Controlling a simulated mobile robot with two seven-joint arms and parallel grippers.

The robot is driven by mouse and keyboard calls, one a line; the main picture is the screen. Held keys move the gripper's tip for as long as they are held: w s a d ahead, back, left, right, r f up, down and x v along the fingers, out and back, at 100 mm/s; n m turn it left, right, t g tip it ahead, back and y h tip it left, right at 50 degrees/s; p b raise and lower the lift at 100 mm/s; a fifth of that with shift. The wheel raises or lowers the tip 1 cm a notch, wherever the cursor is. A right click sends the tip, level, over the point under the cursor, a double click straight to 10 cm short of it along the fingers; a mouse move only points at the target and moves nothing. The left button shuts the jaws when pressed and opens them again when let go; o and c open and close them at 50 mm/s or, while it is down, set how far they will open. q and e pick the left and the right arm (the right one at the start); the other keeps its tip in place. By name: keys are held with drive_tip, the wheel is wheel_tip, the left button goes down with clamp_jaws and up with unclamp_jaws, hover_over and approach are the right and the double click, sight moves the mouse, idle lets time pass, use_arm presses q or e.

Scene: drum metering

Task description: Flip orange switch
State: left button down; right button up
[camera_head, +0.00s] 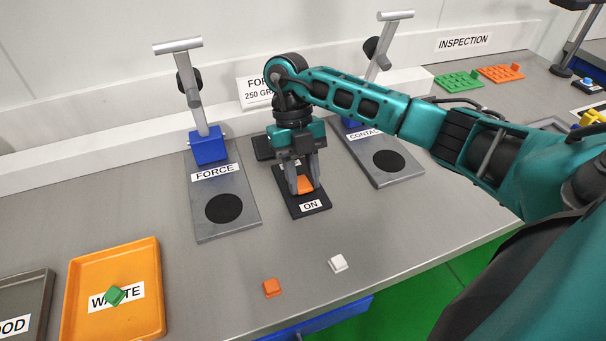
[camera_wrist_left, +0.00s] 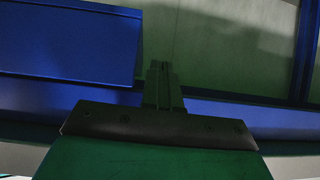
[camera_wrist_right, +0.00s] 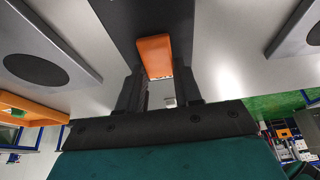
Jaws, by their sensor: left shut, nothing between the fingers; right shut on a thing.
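The orange switch (camera_head: 305,184) sits on a dark base plate (camera_head: 309,207) labelled ON, between the FORCE and CONTACT stations. My right gripper (camera_head: 305,188) points down over it, with its fingers on either side of the switch. In the right wrist view the orange switch (camera_wrist_right: 155,56) shows at the fingertips of my right gripper (camera_wrist_right: 160,75), which is shut on it. My left gripper (camera_wrist_left: 161,68) is shut and empty in the left wrist view, near blue panels. It does not show in the head view.
The FORCE station (camera_head: 221,196) stands left of the switch and the CONTACT station (camera_head: 384,163) right of it. An orange WASTE tray (camera_head: 75,300) holds a green piece (camera_head: 115,295). An orange cube (camera_head: 271,287) and a white cube (camera_head: 338,262) lie near the front edge.

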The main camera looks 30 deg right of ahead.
drive_tip(key=o, duration=1)
drive_tip(key=shift+o, duration=0.2)
drive_tip(key=p+v, duration=0.2)
drive_tip(key=v, duration=1.1)
drive_tip(key=shift+f, duration=0.1)
